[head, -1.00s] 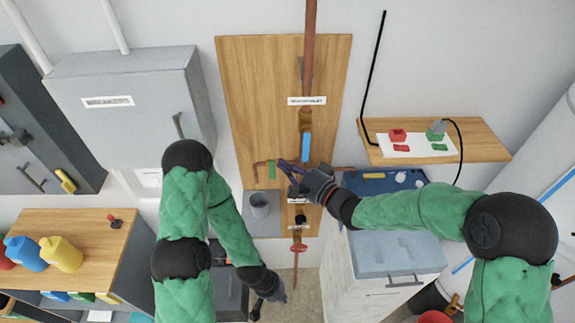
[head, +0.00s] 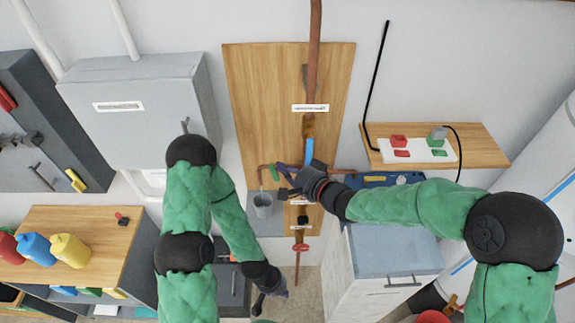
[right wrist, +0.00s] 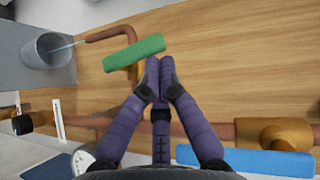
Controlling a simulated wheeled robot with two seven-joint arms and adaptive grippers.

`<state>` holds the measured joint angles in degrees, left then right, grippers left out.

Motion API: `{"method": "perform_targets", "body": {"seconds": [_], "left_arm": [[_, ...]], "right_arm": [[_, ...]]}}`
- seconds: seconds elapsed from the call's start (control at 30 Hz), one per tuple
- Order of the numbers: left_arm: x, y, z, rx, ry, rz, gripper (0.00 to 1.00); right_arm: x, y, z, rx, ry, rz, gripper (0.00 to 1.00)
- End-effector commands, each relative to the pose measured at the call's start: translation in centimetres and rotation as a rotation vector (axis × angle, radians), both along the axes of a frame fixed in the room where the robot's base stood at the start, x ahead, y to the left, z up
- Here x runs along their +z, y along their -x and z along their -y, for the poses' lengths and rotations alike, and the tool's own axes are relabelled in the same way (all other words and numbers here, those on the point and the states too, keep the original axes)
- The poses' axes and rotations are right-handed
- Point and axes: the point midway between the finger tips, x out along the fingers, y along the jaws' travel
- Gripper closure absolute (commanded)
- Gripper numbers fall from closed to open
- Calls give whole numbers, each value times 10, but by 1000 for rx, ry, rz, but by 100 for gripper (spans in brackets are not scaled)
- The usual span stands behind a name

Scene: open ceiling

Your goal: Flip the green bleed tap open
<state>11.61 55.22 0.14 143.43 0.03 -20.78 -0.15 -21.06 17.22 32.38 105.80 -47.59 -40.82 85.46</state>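The green bleed tap lever (head: 274,173) is on a thin copper side pipe left of the main pipe. In the right wrist view the lever (right wrist: 134,53) lies slanted, nearly in line with the pipe. A pale blue stream (right wrist: 66,47) runs from the pipe's end into a grey bucket (right wrist: 38,58). My right gripper (head: 281,168) is beside the lever. In the wrist view its purple fingertips (right wrist: 160,64) are together with nothing between them, just below the lever's right end; contact is unclear. My left gripper (head: 270,296) hangs low, away from the tap; its fingers are unclear.
A blue lever (right wrist: 245,161) sits on the main copper pipe (head: 314,50), close to my right gripper. A wooden backboard (head: 260,100) is behind. A shelf (head: 480,142) with red and green switches is at right, a grey cabinet (head: 140,120) at left.

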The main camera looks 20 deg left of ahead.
Motion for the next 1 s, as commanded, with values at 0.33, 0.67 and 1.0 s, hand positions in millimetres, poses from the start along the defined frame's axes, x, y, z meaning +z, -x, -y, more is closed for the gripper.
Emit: {"method": "perform_targets", "body": {"seconds": [0.33, 0.67, 1.0], "left_arm": [[-1, 0, 0, 0, 0, 0, 100], [-39, 0, 0, 0, 0, 0, 100], [-79, 0, 0, 0, 0, 0, 100]], "right_arm": [[3, 6, -19, 3, 277, 85, 100], [0, 8, -28, 3, 446, 132, 100], [-2, 10, -35, 2, 572, 168, 100]]}}
